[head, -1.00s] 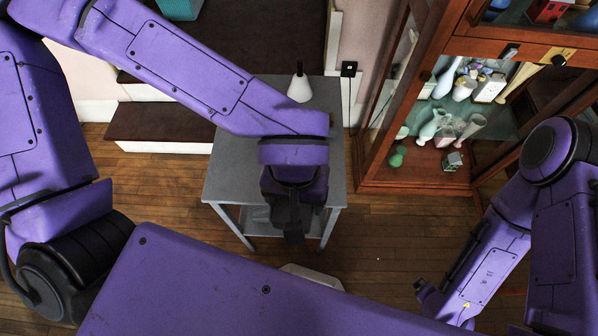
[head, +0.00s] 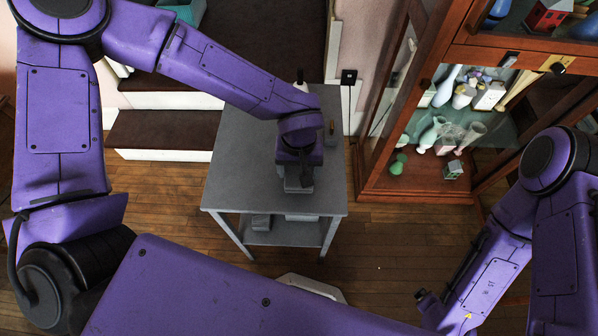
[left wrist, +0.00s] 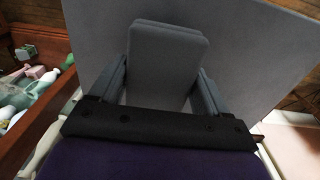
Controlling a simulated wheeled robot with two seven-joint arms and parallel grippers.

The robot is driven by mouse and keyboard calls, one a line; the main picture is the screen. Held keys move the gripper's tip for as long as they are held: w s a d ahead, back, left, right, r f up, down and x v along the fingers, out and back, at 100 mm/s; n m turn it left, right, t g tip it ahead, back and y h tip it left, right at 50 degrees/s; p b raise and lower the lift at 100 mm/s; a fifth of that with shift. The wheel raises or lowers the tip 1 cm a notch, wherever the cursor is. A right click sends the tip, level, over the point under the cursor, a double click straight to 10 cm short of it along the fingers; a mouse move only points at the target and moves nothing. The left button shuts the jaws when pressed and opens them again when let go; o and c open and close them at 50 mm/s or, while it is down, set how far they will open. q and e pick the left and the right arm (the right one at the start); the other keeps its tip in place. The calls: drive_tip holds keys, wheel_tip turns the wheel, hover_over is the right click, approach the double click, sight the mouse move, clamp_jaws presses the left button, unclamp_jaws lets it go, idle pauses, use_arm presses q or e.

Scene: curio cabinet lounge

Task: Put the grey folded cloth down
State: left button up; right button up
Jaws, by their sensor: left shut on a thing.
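The grey folded cloth (left wrist: 165,62) shows in the left wrist view as a thick, layered pad with rounded corners. It sits between the two fingers of my left gripper (left wrist: 162,88), which is shut on it. In the head view my left gripper (head: 298,176) points down over the grey side table (head: 235,165), and a little of the cloth (head: 298,186) shows below it. I cannot tell whether the cloth touches the tabletop. My right arm is at the lower right, and its gripper is not in view.
A white bottle (head: 300,75) stands at the table's back, mostly hidden by my left arm. The tabletop's left and front are clear. A wooden glass cabinet (head: 415,180) with ornaments stands to the right, carpeted steps (head: 160,135) to the left.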

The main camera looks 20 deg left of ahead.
sight(299, 169)
use_arm(q)
wheel_tip(299, 169, down, 2)
drive_tip(key=shift+f, duration=0.1)
drive_tip(key=shift+s, duration=0.1)
drive_tip(key=o, duration=1)
drive_tip(key=shift+f, duration=0.1)
wheel_tip(299, 169, up, 12)
drive_tip(key=shift+f+p, duration=0.15)
drive_tip(key=shift+p, duration=0.65)
drive_tip(key=shift+r, duration=0.35)
